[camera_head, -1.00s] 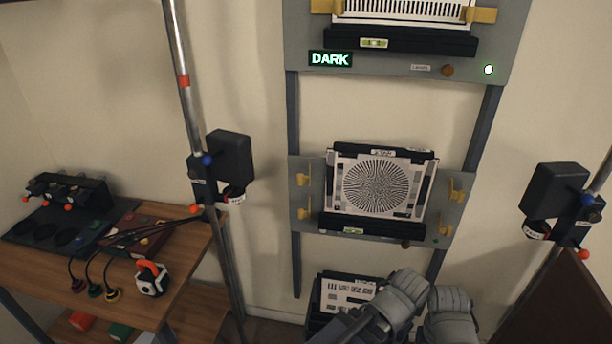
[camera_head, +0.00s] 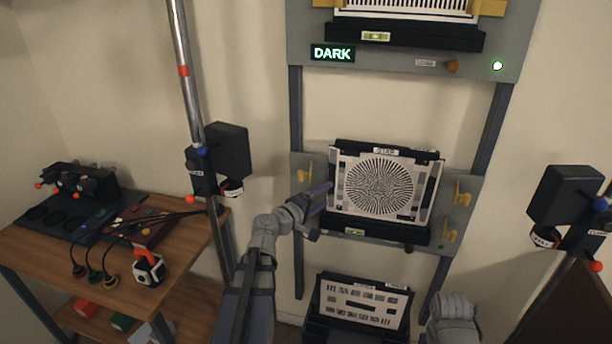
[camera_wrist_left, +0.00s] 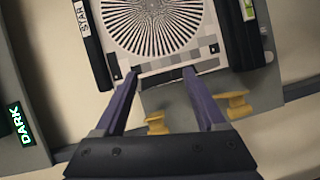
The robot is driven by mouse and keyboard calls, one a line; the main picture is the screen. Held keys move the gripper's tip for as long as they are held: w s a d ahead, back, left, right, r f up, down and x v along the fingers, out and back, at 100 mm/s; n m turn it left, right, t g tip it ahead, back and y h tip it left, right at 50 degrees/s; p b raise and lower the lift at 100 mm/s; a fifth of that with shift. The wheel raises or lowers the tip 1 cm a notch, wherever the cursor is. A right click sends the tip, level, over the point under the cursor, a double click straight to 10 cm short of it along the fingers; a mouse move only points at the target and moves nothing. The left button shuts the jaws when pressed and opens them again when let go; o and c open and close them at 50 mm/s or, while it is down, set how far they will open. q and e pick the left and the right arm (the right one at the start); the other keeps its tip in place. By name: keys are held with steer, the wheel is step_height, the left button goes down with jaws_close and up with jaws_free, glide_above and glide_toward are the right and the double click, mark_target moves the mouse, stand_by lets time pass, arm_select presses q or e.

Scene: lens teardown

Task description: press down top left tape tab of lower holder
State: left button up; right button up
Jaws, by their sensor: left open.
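The lower holder (camera_head: 283,227) is a grey panel carrying a star chart (camera_head: 384,186) between black bars. Its yellow tabs are the top left tab (camera_head: 305,171), the top right tab (camera_head: 462,192) and the bottom right tab (camera_head: 450,231); the bottom left one is hidden by my arm in the head view. In the left wrist view two yellow tabs (camera_wrist_left: 157,124) show beside the chart (camera_wrist_left: 152,28). My left gripper (camera_head: 318,204) is open and empty at the chart's left edge, its fingers over the gap between tabs and chart. My right gripper is not clearly seen.
The upper panel (camera_head: 512,50) has a DARK sign (camera_head: 332,53). A chart box (camera_head: 362,301) stands below. A metal pole (camera_head: 187,85) with a black lamp (camera_head: 228,150) rises at left, another lamp (camera_head: 563,197) at right. A wooden bench (camera_head: 35,262) is at left.

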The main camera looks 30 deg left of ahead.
mark_target(299, 178)
arm_select(q)
steer(key=a+n+y, duration=0.1)
steer(key=a, duration=0.2)
steer(key=s+a+r+n+t+y, duration=0.1)
steer(key=a+n, duration=0.1)
steer(key=a, duration=0.1)
steer(key=a+r+n+y, duration=0.1)
steer(key=a, duration=0.2)
steer(key=shift+s+r+t+y, duration=0.2)
steer(key=shift+t+y, duration=0.2)
steer(key=w, duration=0.7)
steer(key=shift+w+a, duration=0.1)
steer(key=shift+w, duration=0.3)
jaws_close()
